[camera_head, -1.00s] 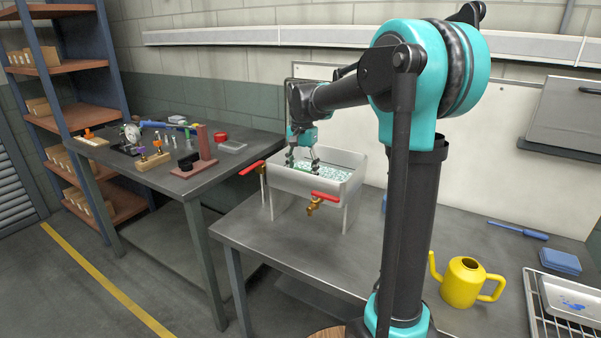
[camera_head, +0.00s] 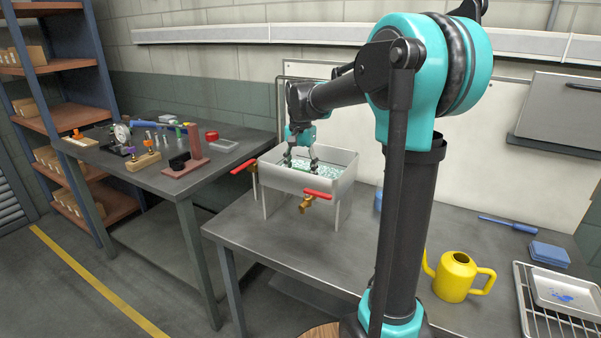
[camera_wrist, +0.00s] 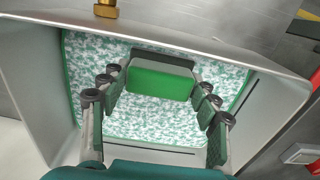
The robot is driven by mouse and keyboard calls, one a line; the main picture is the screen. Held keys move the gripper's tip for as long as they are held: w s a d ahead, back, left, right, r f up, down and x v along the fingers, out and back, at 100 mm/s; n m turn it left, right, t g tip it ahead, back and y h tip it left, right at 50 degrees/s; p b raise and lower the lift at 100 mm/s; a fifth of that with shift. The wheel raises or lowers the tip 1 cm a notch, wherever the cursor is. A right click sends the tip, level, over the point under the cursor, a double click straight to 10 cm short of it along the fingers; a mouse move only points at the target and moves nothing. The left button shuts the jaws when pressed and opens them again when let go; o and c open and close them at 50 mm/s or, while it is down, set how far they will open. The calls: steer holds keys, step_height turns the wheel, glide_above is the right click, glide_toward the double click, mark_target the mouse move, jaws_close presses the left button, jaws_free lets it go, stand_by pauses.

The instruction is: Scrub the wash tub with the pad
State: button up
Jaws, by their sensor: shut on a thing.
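The wash tub (camera_head: 285,183) is a pale grey open box on legs on the metal bench. In the wrist view its wall (camera_wrist: 262,100) surrounds a floor covered in a green-and-white speckled layer (camera_wrist: 150,125). My gripper (camera_head: 300,163) reaches down into the tub. In the wrist view my gripper (camera_wrist: 157,90) is shut on the green pad (camera_wrist: 160,82), which sits between its two fingers over the speckled floor. I cannot tell whether the pad's underside touches the floor.
Red-handled brass taps (camera_head: 309,200) stick out from the tub's front and left. A yellow watering can (camera_head: 455,277), a blue block (camera_head: 549,254), a screwdriver (camera_head: 508,224) and a rack with a white tray (camera_head: 562,294) are at right. A cluttered table (camera_head: 175,185) stands at left.

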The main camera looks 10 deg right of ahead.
steer(key=shift+f, duration=0.7)
steer(key=shift+s+d, duration=0.7)
steer(key=shift+d, duration=0.2)
steer(key=shift+s+d, duration=0.65)
steer(key=shift+d, duration=0.25)
steer(key=shift+w+a, duration=0.9)
steer(key=shift+a, duration=0.3)
steer(key=shift+w+a, duration=0.9)
steer(key=shift+a, duration=0.35)
steer(key=shift+w+a, duration=0.9)
steer(key=shift+a, duration=0.3)
steer(key=shift+s+d, duration=0.9)
steer(key=shift+d, duration=0.3)
steer(key=shift+s+d, duration=0.9)
steer(key=shift+d, duration=0.35)
steer(key=shift+s+d, duration=0.9)
steer(key=shift+d, duration=0.3)
steer(key=shift+w+a, duration=0.1)
